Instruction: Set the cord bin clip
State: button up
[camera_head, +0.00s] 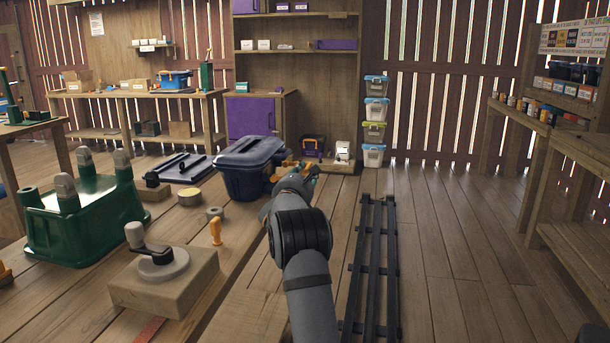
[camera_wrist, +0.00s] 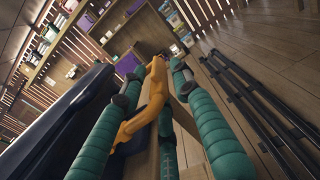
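A dark blue bin (camera_head: 244,184) with a dark lid (camera_head: 249,151) stands at the right edge of the workbench. Its orange clip (camera_head: 284,169) shows on its right side, partly behind my arm. In the wrist view the clip (camera_wrist: 152,100) stands out beside the dark bin wall (camera_wrist: 55,135). My gripper (camera_wrist: 155,68) has green fingers spread to either side of the clip, with a visible gap on the right. The gripper looks open, and I cannot tell whether the left finger touches the clip. In the head view my arm hides most of the gripper.
A green upturned bin (camera_head: 85,215), a wooden block with a crank (camera_head: 165,275), an orange-handled tool (camera_head: 215,231) and small round parts are on the bench. A black rail (camera_head: 370,265) runs along the floor at right. Stacked bins (camera_head: 375,120) stand by the back wall.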

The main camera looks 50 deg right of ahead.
jog(key=shift+c, duration=1.3)
jog(key=c, duration=0.4)
jog(key=shift+f, duration=0.1)
grip_shut()
